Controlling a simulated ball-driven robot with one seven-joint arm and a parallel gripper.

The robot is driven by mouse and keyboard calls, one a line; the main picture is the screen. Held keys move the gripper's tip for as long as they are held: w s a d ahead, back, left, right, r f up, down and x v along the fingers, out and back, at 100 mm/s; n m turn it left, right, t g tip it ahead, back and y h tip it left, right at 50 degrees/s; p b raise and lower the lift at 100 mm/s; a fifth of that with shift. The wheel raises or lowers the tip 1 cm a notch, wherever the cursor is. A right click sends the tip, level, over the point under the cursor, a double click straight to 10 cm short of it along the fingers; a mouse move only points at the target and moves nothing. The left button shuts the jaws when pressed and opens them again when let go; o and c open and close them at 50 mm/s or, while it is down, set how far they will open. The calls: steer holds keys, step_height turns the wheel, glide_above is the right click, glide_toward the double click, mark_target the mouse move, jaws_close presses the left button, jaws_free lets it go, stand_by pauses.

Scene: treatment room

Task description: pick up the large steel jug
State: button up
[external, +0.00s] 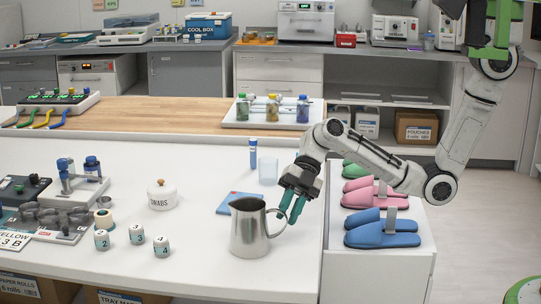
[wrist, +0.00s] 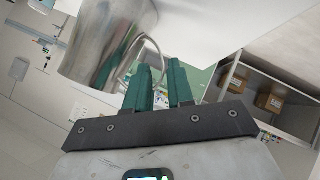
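The large steel jug (external: 248,232) stands upright on the white table, with its handle on its right side. It also shows in the wrist view (wrist: 100,45), tilted by the camera angle, with its curved handle beside the fingers. My gripper (external: 291,207) has green fingers and is at the handle side of the jug, pointing down. In the wrist view my gripper (wrist: 162,68) has a gap between its fingers. The handle passes close to the left finger there; I cannot tell whether it lies between the fingers or touches them.
A blue flat item (external: 238,203) lies behind the jug, with a clear beaker (external: 268,173) beyond it. A lidded white pot (external: 162,195) and several numbered small jars (external: 136,234) stand left. Slippers (external: 382,230) lie on the rack at right.

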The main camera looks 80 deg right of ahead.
mark_target(258, 227)
steer(key=x, duration=0.4)
steer(key=shift+a+f, duration=0.15)
steer(key=shift+a, duration=0.1)
jaws_close()
steer(key=shift+d, duration=0.1)
stand_by(1.1)
